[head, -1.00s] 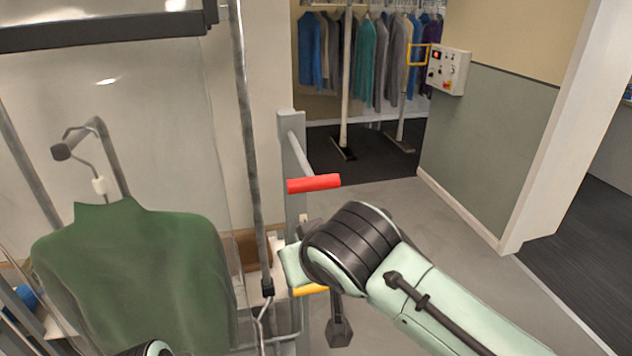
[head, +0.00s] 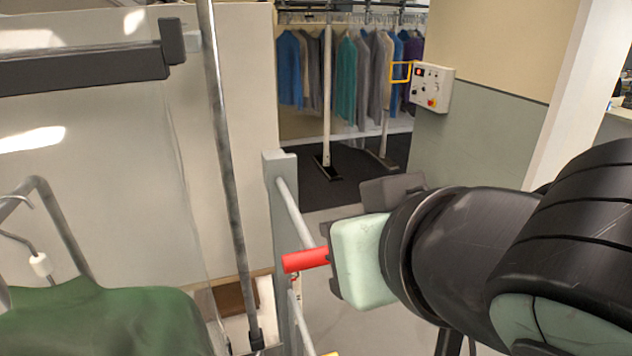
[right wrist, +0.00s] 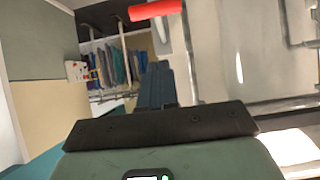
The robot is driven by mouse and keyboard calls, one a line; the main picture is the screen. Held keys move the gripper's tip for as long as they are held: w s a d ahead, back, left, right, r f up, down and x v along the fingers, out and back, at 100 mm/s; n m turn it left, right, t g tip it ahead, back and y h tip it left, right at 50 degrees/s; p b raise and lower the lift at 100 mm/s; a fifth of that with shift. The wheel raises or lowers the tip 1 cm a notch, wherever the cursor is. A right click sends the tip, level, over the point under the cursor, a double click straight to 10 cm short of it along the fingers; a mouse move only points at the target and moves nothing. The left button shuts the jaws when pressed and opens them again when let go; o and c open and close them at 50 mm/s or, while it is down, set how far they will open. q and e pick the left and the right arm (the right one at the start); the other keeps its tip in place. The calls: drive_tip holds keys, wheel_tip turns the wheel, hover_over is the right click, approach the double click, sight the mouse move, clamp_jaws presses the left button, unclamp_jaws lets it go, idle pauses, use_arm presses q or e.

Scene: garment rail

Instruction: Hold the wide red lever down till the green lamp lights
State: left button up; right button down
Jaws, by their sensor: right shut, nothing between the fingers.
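The red lever (head: 304,260) is a short thick bar sticking out to the right from a grey post. Its right end meets my right gripper's pale green body in the head view, which may hide part of it. The red lever also shows at the top of the right wrist view (right wrist: 156,9), apart in the picture from the fingertips. No lit green lamp can be made out. My left gripper is out of view.
A white control box (head: 432,88) with red parts hangs on the right wall. A green garment (head: 105,320) hangs at the lower left beside a clear panel. A metal pole (head: 228,170) stands left of the grey post (head: 279,200). Clothes hang on rails behind.

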drive_tip(key=b, duration=0.1)
approach(311, 246)
drive_tip(key=w+r, duration=0.1)
drive_tip(key=w, duration=0.2)
drive_tip(key=f, duration=0.1)
drive_tip(key=a+f+b, duration=0.1)
drive_tip(key=f, duration=0.1)
drive_tip(key=shift+w+f, duration=0.2)
drive_tip(key=shift+f, duration=0.05)
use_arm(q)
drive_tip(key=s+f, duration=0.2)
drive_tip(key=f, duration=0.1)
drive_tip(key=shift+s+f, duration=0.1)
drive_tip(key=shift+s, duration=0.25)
use_arm(e)
drive_tip(key=shift+w, duration=0.15)
drive_tip(key=shift+w, duration=0.1)
drive_tip(key=shift+f, duration=0.1)
